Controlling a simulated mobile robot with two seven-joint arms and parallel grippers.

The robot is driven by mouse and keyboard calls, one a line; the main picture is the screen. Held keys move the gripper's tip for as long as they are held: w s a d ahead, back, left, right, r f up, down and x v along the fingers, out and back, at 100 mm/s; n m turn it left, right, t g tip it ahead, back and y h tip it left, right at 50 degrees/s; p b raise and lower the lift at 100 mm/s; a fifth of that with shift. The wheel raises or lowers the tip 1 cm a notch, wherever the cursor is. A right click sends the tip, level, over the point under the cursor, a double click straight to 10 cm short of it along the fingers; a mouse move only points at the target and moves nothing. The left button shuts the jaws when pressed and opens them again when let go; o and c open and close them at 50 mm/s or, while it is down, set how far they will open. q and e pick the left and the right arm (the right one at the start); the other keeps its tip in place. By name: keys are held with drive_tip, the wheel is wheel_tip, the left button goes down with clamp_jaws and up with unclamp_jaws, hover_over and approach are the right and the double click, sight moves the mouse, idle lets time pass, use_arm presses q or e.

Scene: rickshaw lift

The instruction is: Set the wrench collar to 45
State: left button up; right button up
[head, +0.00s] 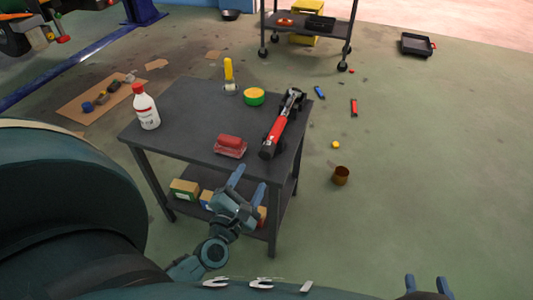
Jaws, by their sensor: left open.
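A wrench (276,130) with a red grip lies along the right side of the dark table. Its metal head points to the back and its black end to the front. The collar's scale is too small to read. My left gripper (248,182) is open and empty at the table's front edge, in front of the wrench and apart from it. My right gripper (427,284) shows only its two blue fingertips at the bottom right edge. They are apart, with nothing seen between them, far from the wrench.
On the dark table (187,112) stand a white bottle (146,108), a yellow-handled tool (228,72), a green-yellow tin (254,97) and a red item on a tray (230,145). Boxes (185,188) sit on its lower shelf. A brown cup (341,175) and small items lie on the floor.

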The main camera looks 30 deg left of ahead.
sight(264, 156)
use_arm(q)
drive_tip(key=x, duration=1)
drive_tip(key=shift+w, duration=0.3)
drive_tip(key=shift+c, duration=0.5)
drive_tip(key=c, duration=0.9)
